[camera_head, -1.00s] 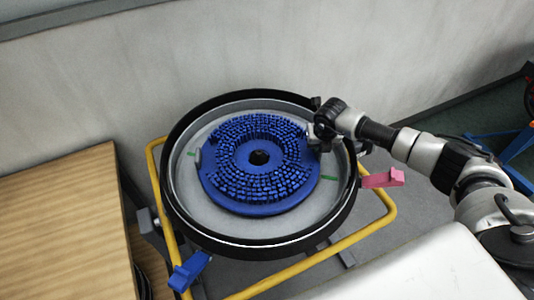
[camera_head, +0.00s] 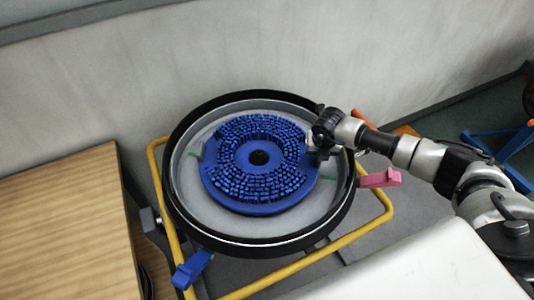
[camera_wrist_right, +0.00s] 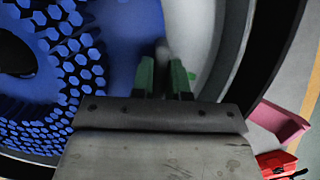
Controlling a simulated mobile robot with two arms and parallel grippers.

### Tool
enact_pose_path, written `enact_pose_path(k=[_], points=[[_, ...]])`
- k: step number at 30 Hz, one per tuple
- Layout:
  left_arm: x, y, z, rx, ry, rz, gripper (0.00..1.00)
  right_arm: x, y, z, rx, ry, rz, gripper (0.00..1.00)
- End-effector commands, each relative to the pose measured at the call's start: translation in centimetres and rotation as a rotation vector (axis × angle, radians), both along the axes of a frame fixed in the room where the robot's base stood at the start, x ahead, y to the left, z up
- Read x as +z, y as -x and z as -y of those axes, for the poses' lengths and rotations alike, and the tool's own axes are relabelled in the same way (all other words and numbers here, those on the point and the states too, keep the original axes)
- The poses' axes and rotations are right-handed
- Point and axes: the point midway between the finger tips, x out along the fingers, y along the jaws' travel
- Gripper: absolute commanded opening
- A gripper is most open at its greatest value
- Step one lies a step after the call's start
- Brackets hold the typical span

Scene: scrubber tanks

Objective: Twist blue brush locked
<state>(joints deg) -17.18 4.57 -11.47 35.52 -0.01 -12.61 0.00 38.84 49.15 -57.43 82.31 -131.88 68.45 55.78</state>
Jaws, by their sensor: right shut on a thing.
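The round blue brush (camera_head: 262,198) lies bristles up, with a dark centre hole, inside the round black-rimmed tank (camera_head: 240,246). A small grey tab (camera_head: 203,149) stands at its left edge, near a green mark (camera_head: 193,154) on the tank floor. Another green mark (camera_head: 327,178) is at the lower right. My right gripper (camera_head: 318,150) is at the brush's right edge. In the right wrist view, its green fingers (camera_wrist_right: 166,78) are shut on a blurred grey tab (camera_wrist_right: 162,50) beside the blue disc. My left gripper is not in view.
The tank sits in a yellow tube frame (camera_head: 350,238). A blue lever (camera_head: 190,270) and a pink lever (camera_head: 380,179) stick out from its side. A wooden surface (camera_head: 70,230) is at left, and a wall (camera_head: 200,60) is close behind.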

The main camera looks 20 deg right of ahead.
Motion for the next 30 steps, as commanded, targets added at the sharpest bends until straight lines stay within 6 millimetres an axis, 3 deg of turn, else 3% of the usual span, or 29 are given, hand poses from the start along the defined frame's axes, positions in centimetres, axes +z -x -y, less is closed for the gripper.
enact_pose_path(k=[16, 29, 30], points=[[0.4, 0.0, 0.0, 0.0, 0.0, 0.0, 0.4, 0.1, 0.4, -0.1, -0.023, 0.001, -0.001, 0.0], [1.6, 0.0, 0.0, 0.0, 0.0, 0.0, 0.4, 0.1, 1.8, -1.0, -0.112, 0.001, -0.001, 0.0], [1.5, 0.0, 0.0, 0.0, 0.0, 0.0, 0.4, 0.0, 1.8, -1.0, -0.113, 0.001, -0.001, 0.19]])
